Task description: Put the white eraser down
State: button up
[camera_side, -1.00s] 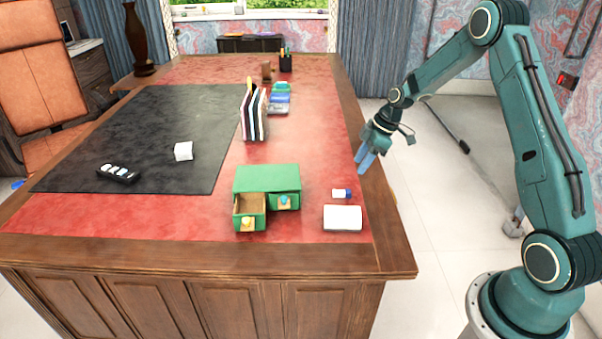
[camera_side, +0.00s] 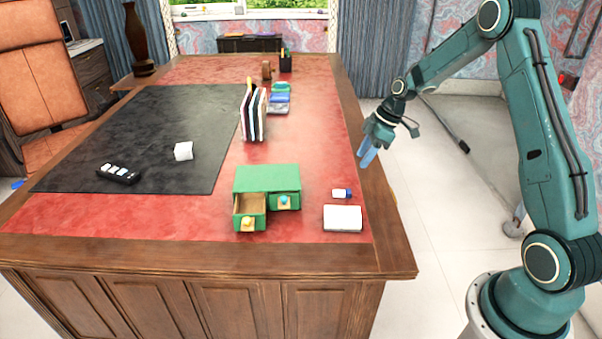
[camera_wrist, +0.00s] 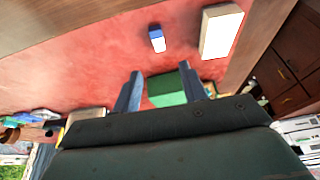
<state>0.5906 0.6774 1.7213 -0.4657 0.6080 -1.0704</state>
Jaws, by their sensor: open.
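The white eraser (camera_side: 341,193) with a blue end lies on the red desk top, just behind a white pad. It also shows in the wrist view (camera_wrist: 157,41), beyond my fingertips and apart from them. My gripper (camera_side: 367,157) is above the desk's right edge, behind and to the right of the eraser. In the wrist view its two fingers (camera_wrist: 160,80) are spread with nothing between them; the green box is seen beyond.
The white pad (camera_side: 342,218) lies in front of the eraser. A green drawer box (camera_side: 266,179) with its left drawer open stands to the left. Upright books (camera_side: 253,114) stand farther back. A black mat (camera_side: 130,135) holds a crumpled white piece (camera_side: 183,151) and a dark organizer (camera_side: 118,174).

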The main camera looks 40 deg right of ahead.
jog(key=s+a+r+m+h, duration=0.1)
jog(key=s+a+r+m, duration=0.1)
jog(key=s+a+r, duration=0.45)
jog(key=s+a+r+m+h, duration=0.15)
jog(key=s+a+r, duration=0.25)
jog(key=a+r, duration=0.5)
jog(key=s+a+r+m+t, duration=0.1)
jog(key=s+a+r+m, duration=0.1)
jog(key=s, duration=0.7)
jog(key=s+a+r+m+t, duration=0.1)
jog(key=s+r+m, duration=0.2)
jog(key=s, duration=0.6)
jog(key=shift+s+a+r+h, duration=0.15)
jog(key=shift+s+a+h, duration=0.15)
jog(key=shift+a+h, duration=0.05)
jog(key=shift+o, duration=0.5)
jog(key=shift+w, duration=0.1)
